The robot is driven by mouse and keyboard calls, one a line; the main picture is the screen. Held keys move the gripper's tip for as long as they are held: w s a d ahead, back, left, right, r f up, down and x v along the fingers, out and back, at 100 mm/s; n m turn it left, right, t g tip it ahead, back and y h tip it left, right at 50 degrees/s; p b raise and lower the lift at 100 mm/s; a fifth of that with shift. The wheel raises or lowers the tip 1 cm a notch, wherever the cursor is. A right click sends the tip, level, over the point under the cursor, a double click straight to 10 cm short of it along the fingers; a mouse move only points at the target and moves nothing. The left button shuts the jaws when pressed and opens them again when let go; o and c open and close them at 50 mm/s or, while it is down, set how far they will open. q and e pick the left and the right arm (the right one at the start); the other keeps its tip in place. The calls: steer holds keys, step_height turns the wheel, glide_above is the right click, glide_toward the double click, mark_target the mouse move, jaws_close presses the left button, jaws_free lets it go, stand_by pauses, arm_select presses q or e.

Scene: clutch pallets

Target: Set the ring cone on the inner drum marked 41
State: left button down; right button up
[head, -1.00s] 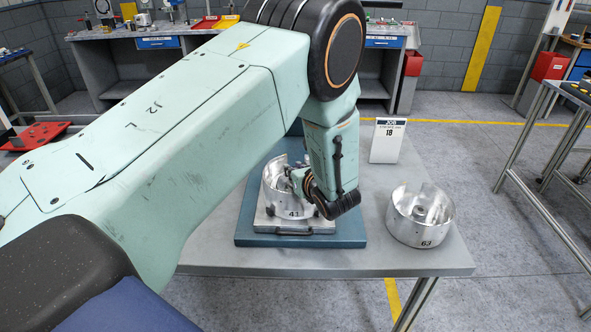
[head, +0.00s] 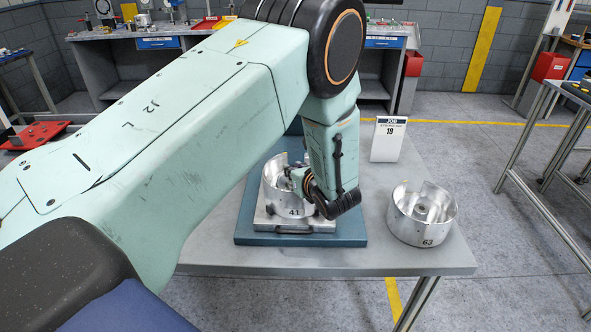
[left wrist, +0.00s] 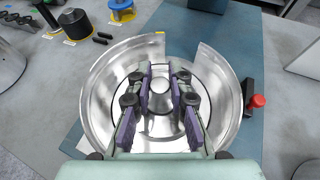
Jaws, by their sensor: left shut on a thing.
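The inner drum marked 41 (head: 275,196) is a silver open cup with a gap in its wall, upright on a metal plate. In the left wrist view its bright wall (left wrist: 95,95) surrounds my fingers. My left gripper (head: 302,180) reaches down into it; in the wrist view its purple-padded fingers (left wrist: 160,85) close on a small silver cone-shaped piece (left wrist: 159,103), which I take for the ring cone. The piece is at the drum's middle. Whether it touches the drum's floor or hub is hidden by the fingers. My right gripper is not in view.
A second silver drum marked 63 (head: 410,222) stands at the right of the table. A blue base (head: 252,240) lies under drum 41's plate. A white job sign (head: 388,140) stands behind. In the wrist view, a red knob (left wrist: 258,100) and a blue spool (left wrist: 121,5) lie outside the drum.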

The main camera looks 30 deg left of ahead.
arm_select(q)
steer(key=c, duration=1.2)
jaws_free()
steer(key=shift+o, duration=0.2)
steer(key=shift+r+p, duration=2.55)
steer(key=shift+r, duration=2)
steer(key=shift+f, duration=0.1)
